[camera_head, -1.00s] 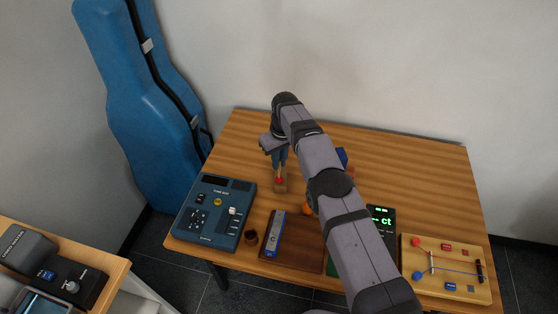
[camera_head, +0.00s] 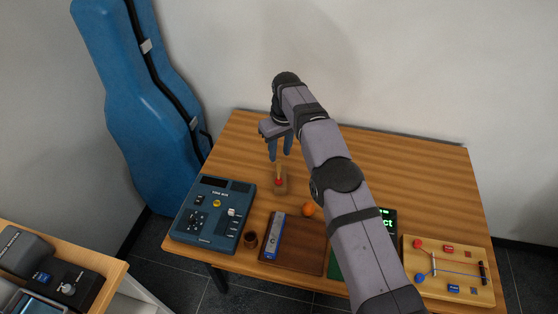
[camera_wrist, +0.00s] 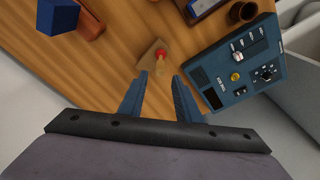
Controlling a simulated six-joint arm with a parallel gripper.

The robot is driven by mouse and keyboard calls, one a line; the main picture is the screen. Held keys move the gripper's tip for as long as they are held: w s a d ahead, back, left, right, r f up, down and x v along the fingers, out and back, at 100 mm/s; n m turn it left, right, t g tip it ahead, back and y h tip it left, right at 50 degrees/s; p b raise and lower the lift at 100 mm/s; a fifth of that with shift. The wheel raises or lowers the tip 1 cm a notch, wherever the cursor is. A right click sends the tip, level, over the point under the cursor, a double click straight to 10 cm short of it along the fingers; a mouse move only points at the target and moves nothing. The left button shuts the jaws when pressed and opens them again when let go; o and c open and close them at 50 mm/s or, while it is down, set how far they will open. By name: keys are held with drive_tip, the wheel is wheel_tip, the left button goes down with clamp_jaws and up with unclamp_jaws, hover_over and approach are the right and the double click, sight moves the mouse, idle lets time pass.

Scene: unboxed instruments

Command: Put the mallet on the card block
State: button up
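The mallet (camera_head: 278,182), with a red head and a pale wooden handle, rests on a small wooden block (camera_head: 284,187) that looks to be the card block. In the wrist view the red mallet head (camera_wrist: 161,53) lies over the light brown block (camera_wrist: 147,60). The handle points toward my gripper, and the mallet's exact tilt is hard to tell. My gripper (camera_head: 280,158) is above and behind the block, fingers pointing down. In the wrist view its two blue fingers (camera_wrist: 160,77) are apart with nothing between them.
A blue control box (camera_head: 213,212) stands left of the block, with a small brown cup (camera_head: 250,239) nearby. An orange ball (camera_head: 308,210) and a dark wooden tray (camera_head: 303,245) are in front. A blue cube (camera_wrist: 57,16) shows in the wrist view. The table's back right is clear.

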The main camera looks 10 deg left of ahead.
wheel_tip(320, 180, up, 6)
drive_tip(key=shift+s+d+r, duration=0.15)
drive_tip(key=shift+s+d, duration=0.1)
drive_tip(key=shift+d, duration=0.05)
drive_tip(key=s+d+r+m, duration=0.1)
drive_tip(key=s+d+m, duration=0.3)
drive_tip(key=d, duration=0.6)
drive_tip(key=s+d+r+m, duration=0.1)
drive_tip(key=s+d, duration=0.4)
drive_tip(key=d, duration=0.5)
drive_tip(key=s+d+f+m, duration=0.1)
drive_tip(key=s+d+f, duration=0.1)
drive_tip(key=s, duration=0.5)
drive_tip(key=s+d+f+m, duration=0.1)
drive_tip(key=s+d, duration=0.3)
drive_tip(key=s, duration=0.4)
drive_tip(key=s+d+f+m+g+h, duration=0.1)
drive_tip(key=s+d, duration=0.3)
drive_tip(key=s, duration=0.4)
drive_tip(key=shift+f+m, duration=0.5)
drive_tip(key=shift+f, duration=0.35)
